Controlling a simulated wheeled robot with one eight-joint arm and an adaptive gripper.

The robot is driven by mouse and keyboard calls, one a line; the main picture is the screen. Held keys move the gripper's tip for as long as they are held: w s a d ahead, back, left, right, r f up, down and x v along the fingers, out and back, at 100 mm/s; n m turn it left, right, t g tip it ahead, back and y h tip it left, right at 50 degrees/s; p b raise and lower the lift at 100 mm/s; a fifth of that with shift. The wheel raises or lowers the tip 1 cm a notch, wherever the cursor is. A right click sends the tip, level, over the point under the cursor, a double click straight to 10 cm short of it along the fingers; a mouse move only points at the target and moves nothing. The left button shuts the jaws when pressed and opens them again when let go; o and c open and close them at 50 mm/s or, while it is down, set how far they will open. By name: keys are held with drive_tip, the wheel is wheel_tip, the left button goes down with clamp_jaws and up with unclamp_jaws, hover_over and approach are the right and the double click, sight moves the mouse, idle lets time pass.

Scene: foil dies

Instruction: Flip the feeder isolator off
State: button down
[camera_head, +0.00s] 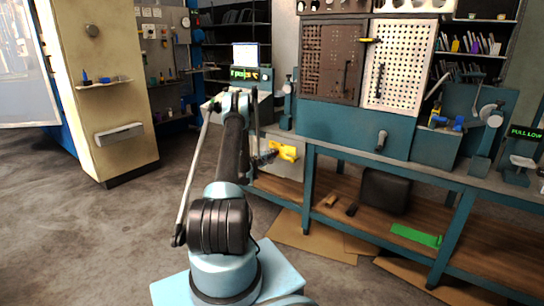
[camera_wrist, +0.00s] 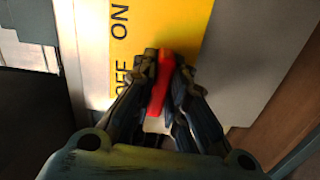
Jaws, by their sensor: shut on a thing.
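The feeder isolator shows in the wrist view as a yellow plate (camera_wrist: 185,20) with the words ON and OFF printed along its left side. Its red lever (camera_wrist: 160,85) lies between the fingers of my gripper (camera_wrist: 163,62), beside the word OFF, which is partly hidden by a finger. My gripper is shut on the lever. In the head view the yellow isolator (camera_head: 288,151) is on the light panel at the bench's left end, with my gripper (camera_head: 268,157) at its left side. The red lever cannot be made out there.
A teal workbench (camera_head: 400,168) with a wooden lower shelf stands to the right. A dark box (camera_head: 385,192) and a green piece (camera_head: 416,235) are on that shelf. Cardboard (camera_head: 310,238) lies on the floor. The floor at left is open.

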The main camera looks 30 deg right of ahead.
drive_tip(key=shift+w+a+f+n, duration=0.1)
drive_tip(key=shift+a+n, duration=0.05)
drive_tip(key=shift+n, duration=0.35)
drive_tip(key=c, duration=1.6)
unclamp_jaws()
drive_tip(key=v, duration=1.2)
